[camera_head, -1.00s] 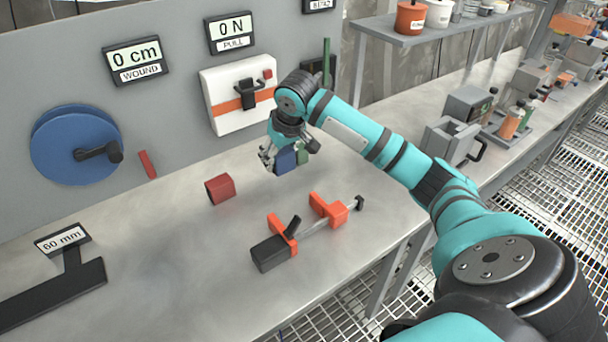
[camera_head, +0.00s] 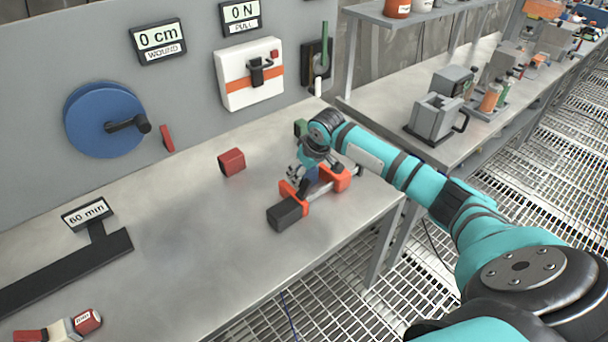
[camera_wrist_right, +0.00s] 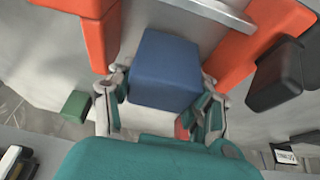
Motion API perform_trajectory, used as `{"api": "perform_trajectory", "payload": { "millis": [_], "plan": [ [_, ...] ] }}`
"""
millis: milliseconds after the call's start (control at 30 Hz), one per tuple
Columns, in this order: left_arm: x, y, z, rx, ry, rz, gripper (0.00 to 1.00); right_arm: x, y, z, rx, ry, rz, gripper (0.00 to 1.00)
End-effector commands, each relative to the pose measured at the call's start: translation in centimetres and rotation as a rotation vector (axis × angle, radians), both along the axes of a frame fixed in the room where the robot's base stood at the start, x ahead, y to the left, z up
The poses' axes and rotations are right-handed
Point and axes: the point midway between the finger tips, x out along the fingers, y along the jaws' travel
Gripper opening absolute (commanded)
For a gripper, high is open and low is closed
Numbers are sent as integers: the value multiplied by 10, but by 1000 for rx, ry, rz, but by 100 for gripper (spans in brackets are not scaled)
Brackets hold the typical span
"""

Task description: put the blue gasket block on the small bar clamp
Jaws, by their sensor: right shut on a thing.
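The small bar clamp (camera_head: 320,190) lies on the steel bench, with two orange jaws, a steel bar and a black handle. The blue gasket block (camera_wrist_right: 165,68) is held between the fingers of my right gripper (camera_wrist_right: 160,102). In the head view the right gripper (camera_head: 306,178) is over the clamp, and the blue block (camera_head: 311,175) is mostly hidden by it. In the wrist view the block shows between the orange jaws, beside the bar (camera_wrist_right: 205,10). I cannot tell whether it touches the clamp. My left gripper is out of view.
A red block (camera_head: 231,161) stands on the bench left of the clamp. A green block (camera_head: 300,127) is behind my right wrist. A blue reel (camera_head: 100,120) and a white box (camera_head: 250,75) are on the wall panel.

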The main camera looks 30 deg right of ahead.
Motion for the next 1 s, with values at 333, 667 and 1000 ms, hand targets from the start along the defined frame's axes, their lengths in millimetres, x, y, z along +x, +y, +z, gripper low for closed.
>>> {"api": "perform_trajectory", "payload": {
  "millis": [333, 667, 1000],
  "plan": [
    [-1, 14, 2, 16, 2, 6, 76, 1, 0, -15, -1, -3, 0, 16],
    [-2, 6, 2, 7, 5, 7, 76, 0, 0, -18, -1, -2, 0, 61],
    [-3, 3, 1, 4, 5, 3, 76, -3, -1, -7, -1, -3, 0, 61]
  ]
}}
